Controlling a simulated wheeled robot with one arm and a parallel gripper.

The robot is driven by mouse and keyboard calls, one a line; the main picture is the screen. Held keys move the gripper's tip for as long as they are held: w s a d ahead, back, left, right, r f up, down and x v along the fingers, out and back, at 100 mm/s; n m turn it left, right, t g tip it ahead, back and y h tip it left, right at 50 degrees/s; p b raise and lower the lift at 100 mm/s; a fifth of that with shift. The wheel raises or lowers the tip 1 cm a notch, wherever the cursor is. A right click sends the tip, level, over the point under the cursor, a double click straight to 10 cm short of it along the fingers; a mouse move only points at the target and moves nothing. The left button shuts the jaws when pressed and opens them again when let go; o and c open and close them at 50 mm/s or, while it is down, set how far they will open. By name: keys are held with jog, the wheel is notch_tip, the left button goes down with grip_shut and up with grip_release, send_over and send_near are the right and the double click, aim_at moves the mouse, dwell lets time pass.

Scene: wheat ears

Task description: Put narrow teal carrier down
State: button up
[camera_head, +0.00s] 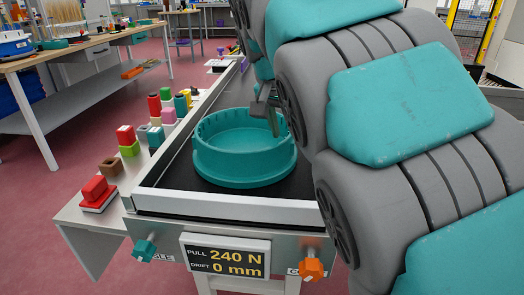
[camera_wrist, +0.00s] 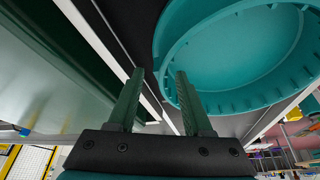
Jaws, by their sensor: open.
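The teal carrier (camera_head: 243,170) is a round, open-topped tub with a notched inner rim. It rests upright and level on the black belt bed. In the wrist view the carrier (camera_wrist: 240,75) fills the upper right. My gripper (camera_head: 268,118) is at the carrier's right rear rim, fingers pointing down. In the wrist view my gripper (camera_wrist: 160,77) is open, its two green fingers apart. The right finger overlaps the carrier's rim and the left one is outside it. I cannot tell whether either finger touches the wall. My arm hides part of the right side.
The bed has a pale raised frame (camera_head: 225,207). A side shelf at left holds a red block (camera_head: 96,190), a brown block (camera_head: 110,167) and several coloured pieces. A sign (camera_head: 226,256) reads PULL 240 N, DRIFT 0 mm, between a teal knob (camera_head: 144,250) and an orange knob (camera_head: 311,265).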

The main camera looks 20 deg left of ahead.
aim_at(289, 146)
jog(key=shift+w+a+p+x, duration=0.1)
jog(key=shift+w+p+x, duration=0.05)
jog(key=shift+x, duration=1.5)
jog(key=shift+w+a+p+x, duration=0.15)
jog(key=shift+x, duration=1.55)
jog(key=shift+r, duration=0.15)
grip_shut()
